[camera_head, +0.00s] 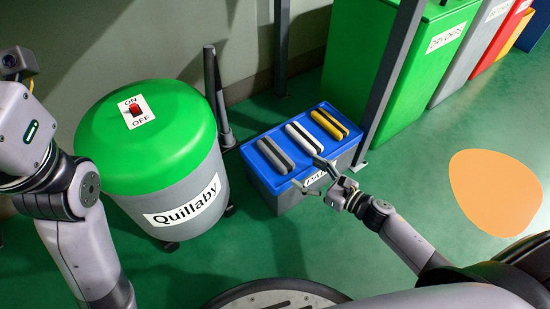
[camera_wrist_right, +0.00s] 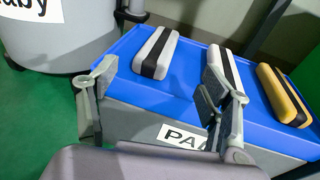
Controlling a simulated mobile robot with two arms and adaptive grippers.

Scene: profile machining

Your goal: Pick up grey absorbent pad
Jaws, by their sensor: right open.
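The grey absorbent pad (camera_head: 276,155) lies leftmost of three pads in the blue top of a grey box (camera_head: 294,200), with a dark stripe along it. It also shows in the right wrist view (camera_wrist_right: 157,52), beyond and between my fingers. My right gripper (camera_head: 312,175) is open and empty at the near edge of the box. In the wrist view the right gripper (camera_wrist_right: 160,82) has its fingers spread on either side of the box label, with the pad ahead. My left arm shows at the left edge, but its gripper is not in view.
A white pad (camera_head: 304,138) and a yellow pad (camera_head: 330,124) lie right of the grey one. A green-lidded Quillaby bin (camera_head: 145,135) stands left of the box. A dark post (camera_head: 390,80) rises at the box's right, with a green bin (camera_head: 400,60) behind.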

